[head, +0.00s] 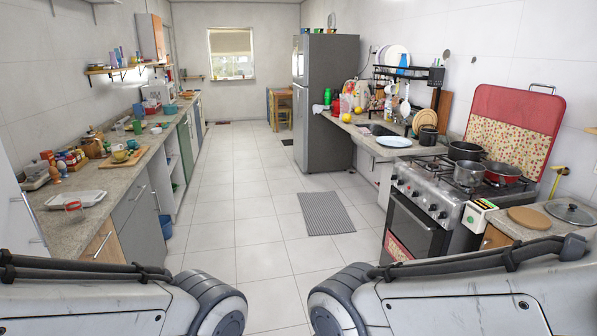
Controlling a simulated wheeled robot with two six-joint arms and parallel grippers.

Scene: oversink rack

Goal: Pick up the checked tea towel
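I cannot make out a cloth that is clearly a checked tea towel. A reddish patterned cloth-like piece (398,246) shows low on the oven front at the right; its pattern is too small to tell. A small whitish piece (318,108) lies at the far end of the right counter, beside the fridge, and is also too small to tell. Parts of my two arms show at the bottom left and bottom right, but neither gripper is in view.
The stove (440,200) carries pots and a red pan. A sink with a dish rack (408,72) above it lies beyond. The left counter (110,185) is cluttered. A grey mat (325,213) lies on the otherwise mostly clear aisle floor; a grey fridge (328,100) stands farther back.

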